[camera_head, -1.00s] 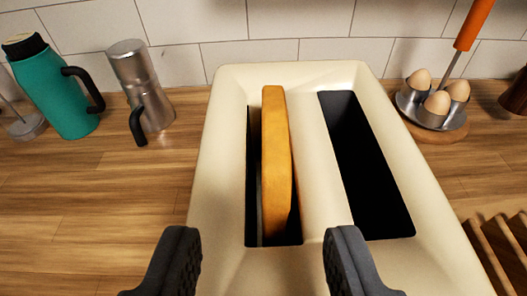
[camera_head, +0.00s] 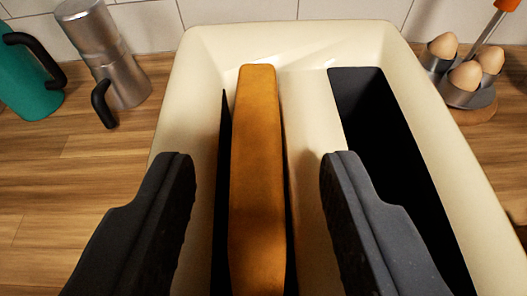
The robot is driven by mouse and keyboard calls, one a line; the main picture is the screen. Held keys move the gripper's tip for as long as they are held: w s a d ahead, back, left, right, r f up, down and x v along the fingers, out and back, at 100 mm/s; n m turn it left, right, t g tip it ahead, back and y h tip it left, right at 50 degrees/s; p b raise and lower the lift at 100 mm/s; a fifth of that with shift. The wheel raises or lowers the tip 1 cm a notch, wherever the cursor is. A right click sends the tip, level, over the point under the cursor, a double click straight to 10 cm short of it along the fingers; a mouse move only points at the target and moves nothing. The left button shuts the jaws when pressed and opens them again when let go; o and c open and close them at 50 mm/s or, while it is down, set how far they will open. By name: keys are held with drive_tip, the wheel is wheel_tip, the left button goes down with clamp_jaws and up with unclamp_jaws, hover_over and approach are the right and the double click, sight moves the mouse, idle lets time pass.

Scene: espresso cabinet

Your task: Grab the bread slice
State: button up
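The bread slice (camera_head: 257,170) is golden brown and stands upright on edge in the left slot of the cream toaster (camera_head: 306,120). Its top edge shows; its lower part is hidden in the slot. My gripper (camera_head: 258,160) is open, with one dark finger on each side of the bread. Both fingers look apart from the bread. The left finger is over the toaster's left side, and the right finger is over the divider and part of the right slot. The right slot (camera_head: 395,170) looks dark and empty.
A moka pot (camera_head: 105,50) and a teal jug (camera_head: 28,75) stand on the wooden counter at left. An egg holder (camera_head: 465,85) with several eggs and an orange-handled stem is at right. A white tiled wall (camera_head: 250,10) is behind.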

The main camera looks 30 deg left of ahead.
drive_tip(key=shift+w+a+f, duration=0.15)
drive_tip(key=shift+w+a, duration=0.05)
drive_tip(key=shift+w, duration=0.1)
clamp_jaws()
